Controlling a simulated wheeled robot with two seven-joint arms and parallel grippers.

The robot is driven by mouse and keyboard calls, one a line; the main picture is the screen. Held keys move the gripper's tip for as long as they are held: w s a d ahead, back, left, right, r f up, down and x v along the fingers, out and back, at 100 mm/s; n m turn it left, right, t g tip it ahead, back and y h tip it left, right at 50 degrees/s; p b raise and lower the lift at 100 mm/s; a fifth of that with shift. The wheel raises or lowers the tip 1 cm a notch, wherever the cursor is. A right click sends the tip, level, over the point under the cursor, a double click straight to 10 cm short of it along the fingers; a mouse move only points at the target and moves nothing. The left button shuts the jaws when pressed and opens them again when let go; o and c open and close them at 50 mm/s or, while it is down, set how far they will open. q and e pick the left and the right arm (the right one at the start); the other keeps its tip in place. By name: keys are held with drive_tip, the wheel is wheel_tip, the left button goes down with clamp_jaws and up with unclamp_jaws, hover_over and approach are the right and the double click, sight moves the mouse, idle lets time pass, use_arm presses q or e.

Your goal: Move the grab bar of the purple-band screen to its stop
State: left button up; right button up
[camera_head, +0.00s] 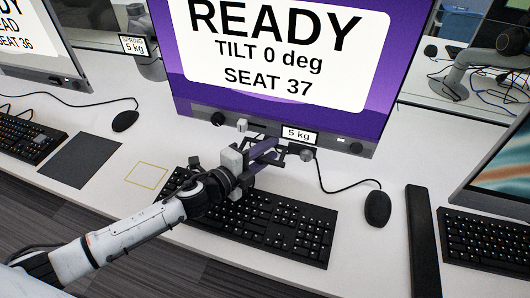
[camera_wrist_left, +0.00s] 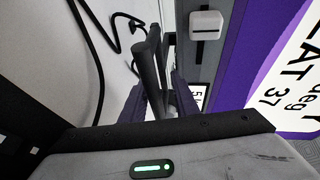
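The purple-band screen (camera_head: 278,95) stands at the middle of the desk and reads READY, TILT 0 deg, SEAT 37. Its dark grab bar (camera_head: 292,149) is below the lower edge, near a 5 kg label. My left gripper (camera_head: 268,153) is at the bar, under the screen's lower edge. In the left wrist view the dark bar (camera_wrist_left: 149,68) runs between my two fingers (camera_wrist_left: 160,100), which stand apart on either side of it. A gap shows on one side, and I see no firm grip. The screen's purple edge (camera_wrist_left: 255,65) is at the right there. My right gripper is not in view.
A black keyboard (camera_head: 270,225) lies under and beside my left arm. A mouse (camera_head: 377,208) with its cable is to the right, then a long black bar (camera_head: 422,240). Another screen (camera_head: 35,40) is at left.

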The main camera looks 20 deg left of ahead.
use_arm(q)
drive_tip(key=v, duration=1)
drive_tip(key=shift+s+a, duration=0.1)
drive_tip(key=shift+s, duration=0.05)
